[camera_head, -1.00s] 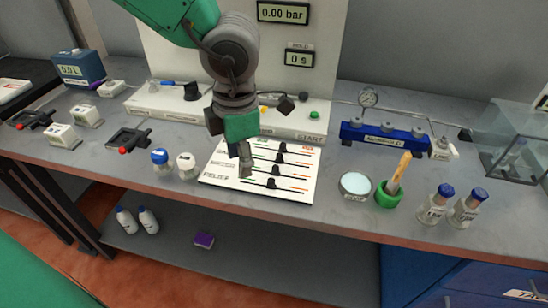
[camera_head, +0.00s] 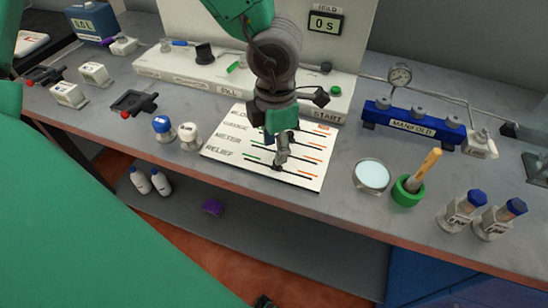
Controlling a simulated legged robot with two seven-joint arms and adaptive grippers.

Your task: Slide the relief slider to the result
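The white slider panel (camera_head: 225,145) lies on the bench, with printed rows that include gauge, meter and relief. The relief slider (camera_head: 277,168) is a small black knob near the middle of the lowest track, with a green line to its left and an orange one to its right. My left gripper (camera_head: 281,159) points down over the panel. Its fingertips are at the relief knob and partly cover it. I cannot tell whether they touch it or whether the fingers are open. The gripper hides parts of the upper tracks and their knobs. My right gripper is not seen.
Behind the panel stands a white console (camera_head: 190,75) with a green button. A blue manifold (camera_head: 415,127) with a gauge (camera_head: 400,76) is at right. A round dish (camera_head: 371,175), green mortar (camera_head: 405,192) and blue-capped bottles are right of the panel; two small jars are left.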

